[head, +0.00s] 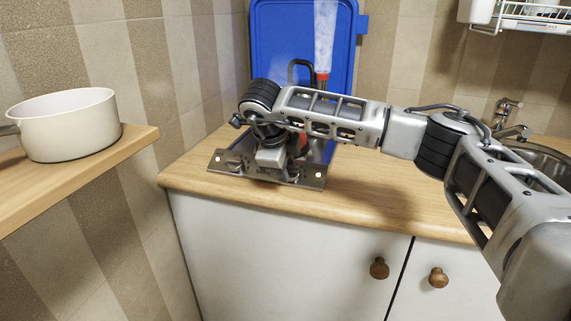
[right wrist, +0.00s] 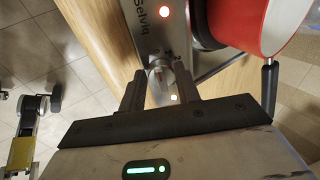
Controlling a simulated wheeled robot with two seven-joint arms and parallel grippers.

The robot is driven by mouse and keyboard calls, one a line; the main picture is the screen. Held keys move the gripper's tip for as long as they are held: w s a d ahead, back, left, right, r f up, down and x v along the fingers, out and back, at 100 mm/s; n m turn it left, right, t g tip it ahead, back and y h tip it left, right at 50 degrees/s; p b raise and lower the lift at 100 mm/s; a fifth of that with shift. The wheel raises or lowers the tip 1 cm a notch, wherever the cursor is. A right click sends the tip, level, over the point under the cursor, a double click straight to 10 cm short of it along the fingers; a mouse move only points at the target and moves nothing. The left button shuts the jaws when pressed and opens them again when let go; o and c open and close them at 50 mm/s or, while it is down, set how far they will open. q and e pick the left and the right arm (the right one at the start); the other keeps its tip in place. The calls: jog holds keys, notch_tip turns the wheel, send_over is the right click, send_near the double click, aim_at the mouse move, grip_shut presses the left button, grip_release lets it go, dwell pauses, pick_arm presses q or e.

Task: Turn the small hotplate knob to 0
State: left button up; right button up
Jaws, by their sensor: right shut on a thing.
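The hotplate stands on the wooden counter in the head view, with its metal front panel (head: 230,163) facing me. My right gripper (head: 270,160) is at the middle of that panel and hides part of it. In the right wrist view a small metallic knob (right wrist: 159,72) sits between the two dark fingers of my right gripper (right wrist: 160,84), which are shut on it. Two lights glow on the panel, one on each side of the knob. My left gripper is not in view.
A red pot (right wrist: 237,25) stands on the hotplate, close to my right gripper. A blue upright panel (head: 285,25) rises behind. A cream saucepan (head: 70,128) sits on a wooden shelf (head: 100,160) at left. The counter (head: 375,203) right of the hotplate is clear.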

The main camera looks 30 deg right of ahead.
jog(key=o, duration=1)
jog(key=shift+c, duration=0.2)
jog(key=v, duration=1.6)
